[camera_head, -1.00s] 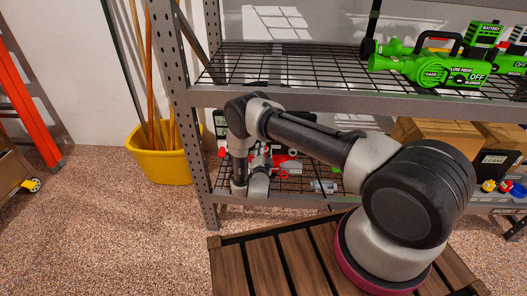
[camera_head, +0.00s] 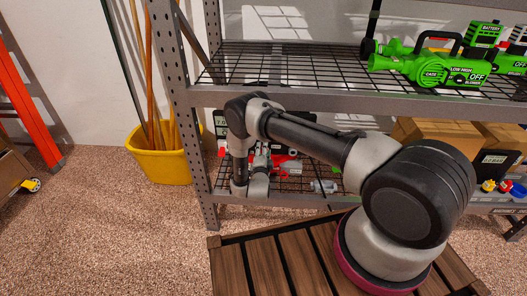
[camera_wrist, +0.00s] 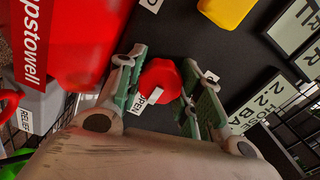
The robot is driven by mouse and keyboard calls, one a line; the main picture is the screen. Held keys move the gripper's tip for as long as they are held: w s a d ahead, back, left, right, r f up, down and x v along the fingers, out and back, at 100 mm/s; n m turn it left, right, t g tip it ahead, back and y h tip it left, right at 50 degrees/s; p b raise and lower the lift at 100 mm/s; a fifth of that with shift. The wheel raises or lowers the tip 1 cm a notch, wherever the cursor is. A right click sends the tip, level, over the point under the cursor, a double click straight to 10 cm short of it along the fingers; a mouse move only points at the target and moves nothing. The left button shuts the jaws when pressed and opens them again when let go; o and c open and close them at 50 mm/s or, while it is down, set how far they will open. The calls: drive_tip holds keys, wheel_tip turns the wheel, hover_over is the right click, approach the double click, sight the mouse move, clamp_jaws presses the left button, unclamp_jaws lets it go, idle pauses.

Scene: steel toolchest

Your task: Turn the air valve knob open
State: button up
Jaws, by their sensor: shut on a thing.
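The red air valve knob (camera_wrist: 160,80) shows in the wrist view, with a dark panel around it. My gripper (camera_wrist: 165,88) has one finger on each side of the knob and is shut on it. A white label reading "OPEN" (camera_wrist: 149,98) lies at the knob, partly covered. Its full turning position is hard to read. In the head view my gripper is small and partly hidden at the lower shelf, and I cannot make out the knob there.
A red body with white lettering (camera_wrist: 62,50) is close at the left in the wrist view. A yellow part (camera_wrist: 226,10) is above. In the head view, the steel shelf (camera_head: 310,97) spans above my gripper; a yellow bucket (camera_head: 163,165) is left.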

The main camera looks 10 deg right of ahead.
drive_tip(key=o, duration=1)
drive_tip(key=shift+o, duration=0.2)
drive_tip(key=shift+s, duration=0.1)
drive_tip(key=v, duration=0.7)
drive_tip(key=shift+s+a, duration=0.15)
drive_tip(key=shift+s, duration=0.2)
